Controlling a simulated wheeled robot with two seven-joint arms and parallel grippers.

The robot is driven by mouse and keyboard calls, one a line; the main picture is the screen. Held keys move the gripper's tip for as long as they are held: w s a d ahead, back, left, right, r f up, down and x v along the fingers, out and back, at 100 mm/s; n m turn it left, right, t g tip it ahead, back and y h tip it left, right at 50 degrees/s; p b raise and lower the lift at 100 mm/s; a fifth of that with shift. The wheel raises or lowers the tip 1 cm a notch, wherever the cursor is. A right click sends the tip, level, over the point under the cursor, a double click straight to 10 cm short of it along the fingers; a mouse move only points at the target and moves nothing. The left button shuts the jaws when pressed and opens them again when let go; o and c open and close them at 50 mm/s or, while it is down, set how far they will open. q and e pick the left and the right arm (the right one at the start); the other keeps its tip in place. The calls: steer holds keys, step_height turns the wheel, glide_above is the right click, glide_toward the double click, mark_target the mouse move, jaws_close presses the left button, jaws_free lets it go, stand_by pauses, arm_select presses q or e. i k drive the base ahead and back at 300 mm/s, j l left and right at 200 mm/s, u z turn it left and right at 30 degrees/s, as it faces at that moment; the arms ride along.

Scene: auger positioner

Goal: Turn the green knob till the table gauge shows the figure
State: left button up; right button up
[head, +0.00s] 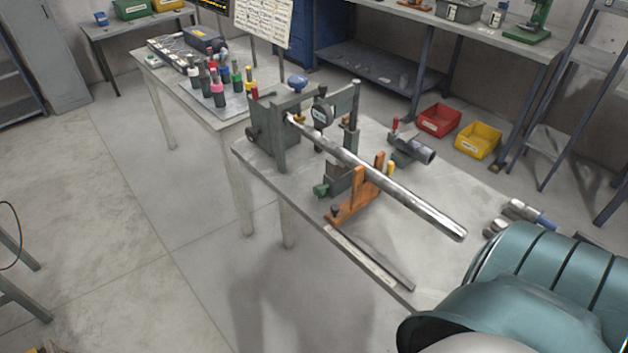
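A small green knob (321,190) sits low on the near side of the fixture on the workbench, beside the orange bracket (352,207). A round gauge (322,116) stands on the fixture behind the long metal rod (400,190); its reading is too small to make out. The rod runs from the grey block (275,135) at the left, over the orange bracket, toward the lower right. Neither gripper is in view. Teal links of my own arm fill the lower right corner and hide that part of the bench.
A grey cylindrical tool (412,150) lies behind the rod. A flat bar (370,258) lies along the bench's front edge. Several coloured-handled tools (218,90) stand on the left table. Red (438,120) and yellow (478,140) bins are on the floor behind.

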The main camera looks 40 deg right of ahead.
mark_target(319, 191)
steer(key=i, duration=4.55)
steer(key=z, duration=4.75)
